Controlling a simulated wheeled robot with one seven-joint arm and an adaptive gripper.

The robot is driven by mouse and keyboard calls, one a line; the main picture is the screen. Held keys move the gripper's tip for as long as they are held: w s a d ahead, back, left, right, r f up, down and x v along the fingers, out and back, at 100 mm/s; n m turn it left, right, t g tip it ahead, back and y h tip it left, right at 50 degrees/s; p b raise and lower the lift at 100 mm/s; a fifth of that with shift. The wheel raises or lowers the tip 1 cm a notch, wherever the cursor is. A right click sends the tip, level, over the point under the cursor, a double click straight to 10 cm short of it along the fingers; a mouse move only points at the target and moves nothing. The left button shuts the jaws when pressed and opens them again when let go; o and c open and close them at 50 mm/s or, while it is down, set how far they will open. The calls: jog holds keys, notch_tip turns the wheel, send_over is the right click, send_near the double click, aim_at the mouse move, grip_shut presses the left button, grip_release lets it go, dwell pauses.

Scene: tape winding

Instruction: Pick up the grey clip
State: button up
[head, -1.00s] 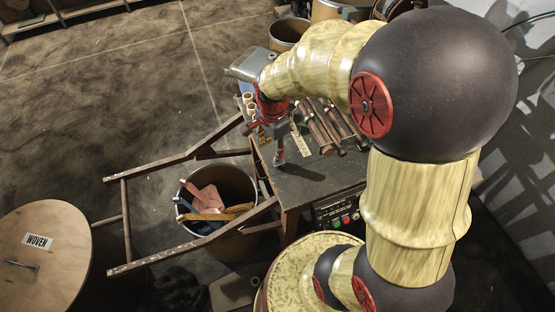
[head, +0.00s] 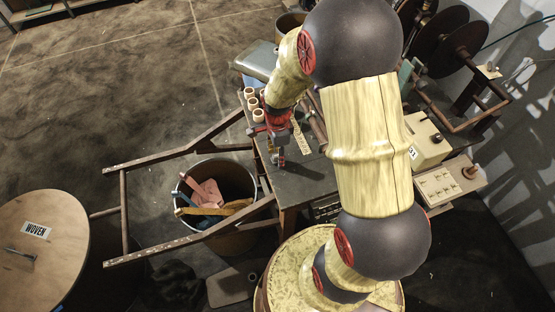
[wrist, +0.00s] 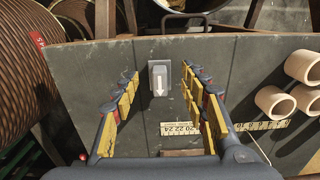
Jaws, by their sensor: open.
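In the wrist view a small grey piece with a paler middle and a white arrow (wrist: 160,79), which looks like the grey clip, lies on the dark bench top (wrist: 85,75). My gripper (wrist: 161,70) is open, with one yellow-padded finger on each side of the piece in the picture. The fingers appear apart from it; their height above it is hard to judge. In the head view my gripper (head: 278,153) points down over the bench, and I cannot make out the clip there.
Several pale rings (wrist: 277,102) and a yellow ruler (wrist: 258,126) lie to the right in the wrist view. A large ribbed spool (wrist: 55,45) is at the left. In the head view a bin of scraps (head: 240,230) stands beside the bench.

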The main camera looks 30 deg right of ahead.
jog(key=shift+f, duration=0.15)
jog(key=shift+c, duration=1.3)
jog(key=c, duration=0.7)
jog(key=shift+c, duration=0.2)
